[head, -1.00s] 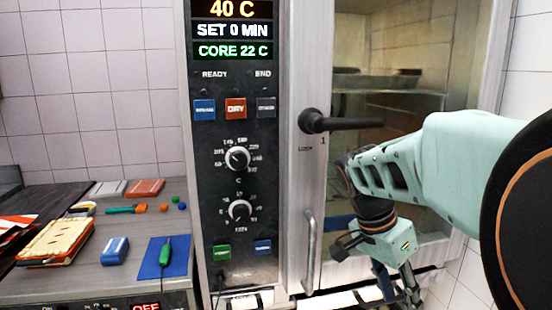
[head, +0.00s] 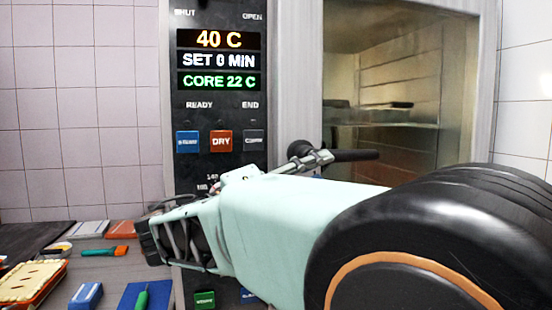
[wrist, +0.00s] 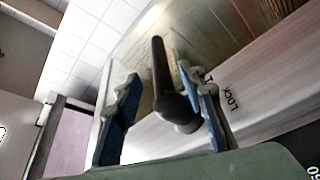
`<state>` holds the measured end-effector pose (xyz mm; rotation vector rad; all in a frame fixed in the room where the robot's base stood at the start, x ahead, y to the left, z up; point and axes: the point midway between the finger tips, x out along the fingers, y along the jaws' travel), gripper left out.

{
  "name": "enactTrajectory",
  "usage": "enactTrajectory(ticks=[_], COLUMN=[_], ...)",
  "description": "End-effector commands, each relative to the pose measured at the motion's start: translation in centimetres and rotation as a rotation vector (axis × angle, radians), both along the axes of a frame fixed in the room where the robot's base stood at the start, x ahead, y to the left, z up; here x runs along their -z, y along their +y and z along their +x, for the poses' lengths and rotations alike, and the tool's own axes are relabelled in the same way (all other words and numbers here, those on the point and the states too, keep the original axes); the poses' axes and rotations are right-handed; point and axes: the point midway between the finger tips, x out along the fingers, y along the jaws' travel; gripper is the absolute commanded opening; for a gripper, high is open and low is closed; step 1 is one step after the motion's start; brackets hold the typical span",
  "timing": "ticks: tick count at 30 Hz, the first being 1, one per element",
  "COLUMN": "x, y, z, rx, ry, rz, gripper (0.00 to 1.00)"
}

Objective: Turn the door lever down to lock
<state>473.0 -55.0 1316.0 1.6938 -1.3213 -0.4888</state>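The black door lever (head: 352,155) sticks out to the right from its round hub on the oven door frame, about level. In the wrist view the lever (wrist: 160,70) lies between my two blue fingers, with its hub close to the right finger. My gripper (wrist: 160,78) is open around it; contact with the right finger cannot be told. In the head view only part of my gripper (head: 312,161) shows, at the lever near its hub. The word LOCK (wrist: 231,100) is printed on the metal frame beside the hub.
The control panel (head: 219,120) with buttons and displays stands left of the lever, partly behind my arm. The oven's glass door (head: 400,70) is to the right. A counter at lower left holds a blue mat (head: 128,298), a blue block (head: 86,295) and an orange-tipped brush (head: 119,251).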

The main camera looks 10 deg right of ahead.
Motion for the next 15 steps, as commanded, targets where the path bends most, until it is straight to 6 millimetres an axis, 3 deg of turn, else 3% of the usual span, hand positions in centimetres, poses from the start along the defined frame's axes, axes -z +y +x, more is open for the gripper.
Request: enactTrajectory(ticks=[5, 15], x=[-0.6, -2.0], y=[-1.8, -7.6], z=[0.6, 2.8], rx=[0.002, 0.002], ry=[-0.002, -0.002], rz=[-0.003, -0.001], gripper=[0.37, 0.37])
